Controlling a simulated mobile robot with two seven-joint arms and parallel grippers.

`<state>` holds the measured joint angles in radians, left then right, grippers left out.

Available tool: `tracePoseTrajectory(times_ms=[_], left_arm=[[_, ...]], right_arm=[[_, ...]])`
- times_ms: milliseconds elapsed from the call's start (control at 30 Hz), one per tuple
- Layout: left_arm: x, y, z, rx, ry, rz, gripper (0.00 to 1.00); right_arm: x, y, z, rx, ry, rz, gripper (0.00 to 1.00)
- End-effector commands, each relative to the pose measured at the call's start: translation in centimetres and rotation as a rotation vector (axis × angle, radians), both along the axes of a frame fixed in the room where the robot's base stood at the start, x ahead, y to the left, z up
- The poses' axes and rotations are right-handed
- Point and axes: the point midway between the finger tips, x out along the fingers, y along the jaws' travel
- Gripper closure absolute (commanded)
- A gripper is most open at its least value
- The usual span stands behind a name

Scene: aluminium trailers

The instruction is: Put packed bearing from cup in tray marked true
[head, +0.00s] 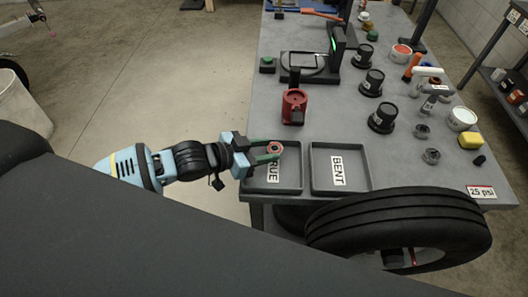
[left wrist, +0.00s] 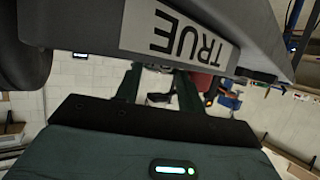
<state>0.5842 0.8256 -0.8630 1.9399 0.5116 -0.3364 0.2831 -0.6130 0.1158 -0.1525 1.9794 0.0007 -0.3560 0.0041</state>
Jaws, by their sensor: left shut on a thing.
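The gripper and arm cover part of that tray's left side and label. In the left wrist view, the TRUE label (left wrist: 180,38) shows large and upside down, and the bearing cannot be made out between the fingers (left wrist: 158,88). A red cup-like device (head: 294,106) stands behind the trays. My right gripper is not in view.
A tyre (head: 400,225) stands at the bench's near edge. Bare bench lies between the red device and the cups.

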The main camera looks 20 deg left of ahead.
Motion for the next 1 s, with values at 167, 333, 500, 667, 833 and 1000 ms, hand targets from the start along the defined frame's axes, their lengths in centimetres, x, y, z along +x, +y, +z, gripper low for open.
tracePoseTrajectory(times_ms=[167, 333, 500, 667, 833, 1000], left_arm=[[0.1, 0.0, -1.4, -0.002, -0.004, 0.000, 1.00], [0.0, 0.0, -1.5, -0.003, -0.004, 0.000, 1.00], [0.0, 0.0, -1.8, -0.002, -0.002, 0.000, 1.00], [0.0, 0.0, -1.8, -0.002, -0.002, 0.000, 0.52], [0.0, 0.0, -1.8, -0.001, -0.003, 0.000, 0.52], [-0.1, 0.2, -1.4, 0.000, -0.004, 0.000, 0.52]], right_arm=[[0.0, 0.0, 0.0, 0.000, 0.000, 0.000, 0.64], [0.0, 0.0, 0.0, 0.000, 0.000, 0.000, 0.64], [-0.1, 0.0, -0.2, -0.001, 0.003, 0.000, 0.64], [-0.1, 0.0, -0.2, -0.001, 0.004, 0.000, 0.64], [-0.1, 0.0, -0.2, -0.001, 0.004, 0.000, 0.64], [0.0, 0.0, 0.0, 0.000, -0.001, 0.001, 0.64]])
